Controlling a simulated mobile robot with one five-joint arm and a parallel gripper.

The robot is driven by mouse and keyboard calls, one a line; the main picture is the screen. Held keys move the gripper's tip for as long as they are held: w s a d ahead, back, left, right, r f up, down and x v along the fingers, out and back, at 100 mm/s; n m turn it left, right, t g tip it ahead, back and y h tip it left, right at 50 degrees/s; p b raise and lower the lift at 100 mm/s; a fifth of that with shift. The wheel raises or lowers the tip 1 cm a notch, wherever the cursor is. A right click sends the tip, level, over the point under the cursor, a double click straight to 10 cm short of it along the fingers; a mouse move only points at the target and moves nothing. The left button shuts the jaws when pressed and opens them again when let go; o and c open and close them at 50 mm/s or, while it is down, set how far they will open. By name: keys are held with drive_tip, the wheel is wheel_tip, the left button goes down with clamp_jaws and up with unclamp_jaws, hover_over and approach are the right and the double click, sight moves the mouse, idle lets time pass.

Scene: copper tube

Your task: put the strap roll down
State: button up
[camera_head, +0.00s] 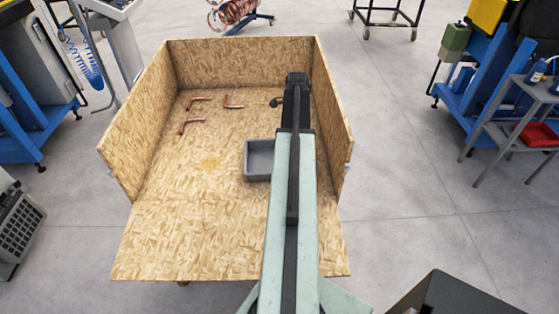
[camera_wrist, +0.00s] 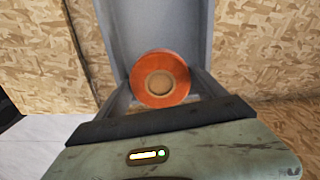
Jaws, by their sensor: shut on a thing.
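The strap roll (camera_wrist: 180,76) is an orange ring with a tan centre, seen face-on in the wrist view. My gripper (camera_wrist: 160,86) is shut on it, and the roll sits just beyond the dark edge of the gripper body. In the head view the end of my gripper (camera_head: 291,95) is over the back right of the wooden box, and the roll is hidden by my arm. Grey surfaces stand around and behind the roll in the wrist view. I cannot tell whether the roll touches anything below it.
A chipboard box (camera_head: 135,145) with an open front surrounds the work area. A grey tray (camera_head: 252,162) lies left of my arm, partly covered by it. Several copper tube pieces (camera_head: 232,103) lie at the back left. The box floor at front left is clear.

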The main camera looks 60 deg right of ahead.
wheel_tip(320, 180, down, 10)
drive_tip(key=b, duration=1)
drive_tip(key=shift+f, duration=0.15)
drive_tip(key=shift+r, duration=0.2)
drive_tip(key=shift+f, duration=0.15)
drive_tip(key=o, duration=1.6)
drive_tip(key=shift+o, duration=0.2)
wheel_tip(320, 180, up, 13)
drive_tip(key=p, duration=1.2)
drive_tip(key=shift+f, duration=0.3)
